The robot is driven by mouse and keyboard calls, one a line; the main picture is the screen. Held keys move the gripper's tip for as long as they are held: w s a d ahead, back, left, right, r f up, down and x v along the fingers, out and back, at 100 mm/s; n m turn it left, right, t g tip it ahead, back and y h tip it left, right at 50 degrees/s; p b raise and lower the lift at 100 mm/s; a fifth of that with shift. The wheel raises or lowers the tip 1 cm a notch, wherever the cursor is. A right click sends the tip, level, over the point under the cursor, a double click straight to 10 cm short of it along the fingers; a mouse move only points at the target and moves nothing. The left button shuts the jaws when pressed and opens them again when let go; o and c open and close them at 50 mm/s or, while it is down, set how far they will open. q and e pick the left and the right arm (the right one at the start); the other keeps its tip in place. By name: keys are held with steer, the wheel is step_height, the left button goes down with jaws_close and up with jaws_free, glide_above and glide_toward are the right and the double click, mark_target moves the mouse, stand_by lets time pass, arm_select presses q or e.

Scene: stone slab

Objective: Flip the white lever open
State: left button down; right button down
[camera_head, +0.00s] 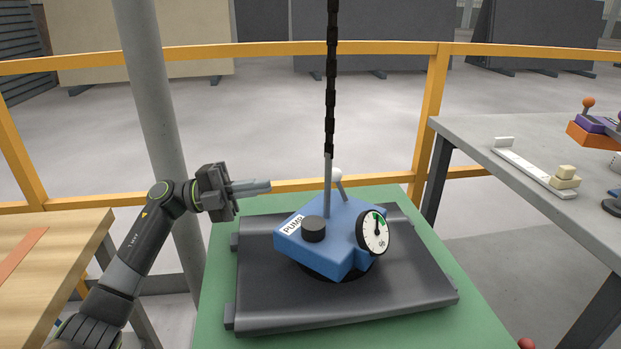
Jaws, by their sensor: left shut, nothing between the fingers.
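A blue pump box (315,235) labelled PUMP sits on a dark grey slab on the green table. A short lever with a white ball knob (336,174) rises from its rear, its grey stem leaning slightly up and left. A thin upright grey rod (327,190) stands just left of it and partly overlaps the knob. My left gripper (266,187) is shut and empty, pointing right, left of the rod and lever and visibly apart from them. My right gripper is out of view.
A dark chain (331,80) hangs above the rod. A grey table (470,130) at right holds a white bar (530,167) and coloured parts. A grey post (160,100) and yellow railing stand behind.

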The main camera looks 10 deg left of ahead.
arm_select(q)
glide_toward(338, 186)
steer(key=w+d+r, duration=0.2)
steer(key=d+r, duration=0.1)
steer(key=d, duration=0.1)
steer(key=shift+s+d+f, duration=0.1)
steer(key=shift+d+f, duration=0.05)
steer(key=shift+d, duration=0.1)
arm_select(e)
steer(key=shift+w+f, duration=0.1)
arm_select(q)
steer(key=shift+p, duration=0.3)
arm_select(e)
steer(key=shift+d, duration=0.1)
